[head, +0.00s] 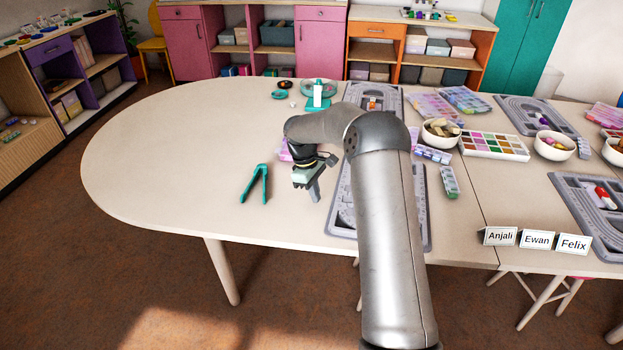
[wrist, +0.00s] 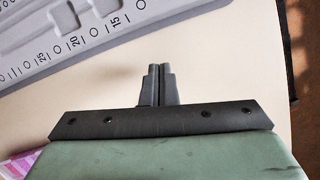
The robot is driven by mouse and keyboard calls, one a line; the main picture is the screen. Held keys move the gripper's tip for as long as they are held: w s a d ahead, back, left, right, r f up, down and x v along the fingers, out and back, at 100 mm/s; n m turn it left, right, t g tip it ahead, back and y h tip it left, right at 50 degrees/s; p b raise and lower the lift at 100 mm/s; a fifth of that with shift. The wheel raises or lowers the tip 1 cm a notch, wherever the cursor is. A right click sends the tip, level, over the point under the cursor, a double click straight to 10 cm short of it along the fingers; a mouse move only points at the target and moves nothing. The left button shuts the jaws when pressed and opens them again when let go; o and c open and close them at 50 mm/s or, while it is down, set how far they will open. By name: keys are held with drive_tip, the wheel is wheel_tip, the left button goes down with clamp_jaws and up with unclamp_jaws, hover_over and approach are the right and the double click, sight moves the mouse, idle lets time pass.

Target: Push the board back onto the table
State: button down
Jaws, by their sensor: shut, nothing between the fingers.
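A grey bead board (head: 341,215) lies on the table close to its front edge, partly hidden behind my arm. I cannot tell whether its front end overhangs the edge. Its numbered rim (wrist: 70,50) shows at the upper left of the wrist view. My gripper (head: 316,196) is over the table just left of this board, pointing down. In the wrist view its two fingers (wrist: 157,84) are together with nothing between them, apart from the board in the picture. Whether the fingertips touch the table is unclear.
Teal pliers (head: 256,184) lie left of my gripper. Name cards (head: 536,239) stand at the front right. Another grey board (head: 572,190) is at the right. A bead bowl (head: 441,132) and a bead tray (head: 495,146) sit behind. The table's left half is mostly clear.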

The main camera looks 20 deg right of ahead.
sight(335, 208)
drive_tip(key=shift+s+d+f, duration=0.2)
drive_tip(key=shift+s+d, duration=0.5)
drive_tip(key=shift+s, duration=0.05)
drive_tip(key=shift+s+d+f, duration=0.2)
drive_tip(key=shift+s+d, duration=0.5)
drive_tip(key=shift+s, duration=0.05)
drive_tip(key=shift+s+d+p, duration=0.3)
drive_tip(key=shift+s+d, duration=0.5)
drive_tip(key=shift+d, duration=0.05)
drive_tip(key=shift+w+a, duration=0.1)
drive_tip(key=shift+a, duration=0.05)
drive_tip(key=shift+w+a, duration=0.2)
drive_tip(key=shift+w, duration=0.1)
drive_tip(key=shift+w+a+p, duration=0.4)
drive_tip(key=shift+w+a, duration=0.7)
drive_tip(key=v, duration=1)
